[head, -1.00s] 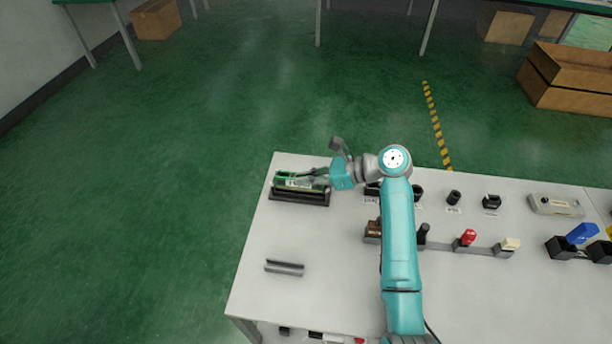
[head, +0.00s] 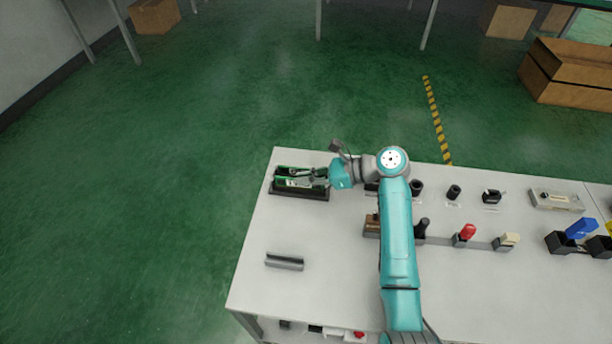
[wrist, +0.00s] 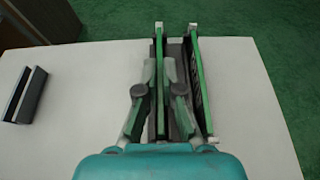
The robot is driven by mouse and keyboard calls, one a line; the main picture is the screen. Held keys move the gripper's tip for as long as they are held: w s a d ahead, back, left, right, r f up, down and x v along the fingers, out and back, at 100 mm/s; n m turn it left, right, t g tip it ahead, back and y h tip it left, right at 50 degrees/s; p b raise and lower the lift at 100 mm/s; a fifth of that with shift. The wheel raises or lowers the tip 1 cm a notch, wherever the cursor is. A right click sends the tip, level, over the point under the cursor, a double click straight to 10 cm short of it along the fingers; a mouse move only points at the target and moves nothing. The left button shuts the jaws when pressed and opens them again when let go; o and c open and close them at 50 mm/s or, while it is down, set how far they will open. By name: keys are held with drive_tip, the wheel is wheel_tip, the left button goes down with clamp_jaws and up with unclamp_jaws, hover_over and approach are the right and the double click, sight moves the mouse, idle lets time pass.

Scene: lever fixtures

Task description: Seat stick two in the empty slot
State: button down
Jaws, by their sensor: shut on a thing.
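My gripper (wrist: 160,78) is shut on a thin green stick (wrist: 159,45), with one finger on each side of it. A second green stick (wrist: 203,85) stands upright to the right, apart from the held one and roughly parallel. Both are over a dark slotted holder (head: 300,195) at the table's far left corner. In the head view my gripper (head: 316,177) reaches in from the right and partly covers the sticks. The held stick sits low over the holder; whether its bottom edge is inside the slot is hidden.
An empty grey channel (head: 284,261) lies on the table (head: 330,300) nearer the front, and shows at left in the wrist view (wrist: 25,95). Lever fixtures, including a red one (head: 467,232), stand to the right of my arm. Bare table lies between channel and holder.

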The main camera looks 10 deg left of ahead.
drive_tip(key=shift+f, duration=0.4)
drive_tip(key=c, duration=1.2)
unclamp_jaws()
drive_tip(key=shift+c, duration=0.2)
wheel_tip(320, 180, up, 10)
drive_tip(key=shift+r, duration=0.1)
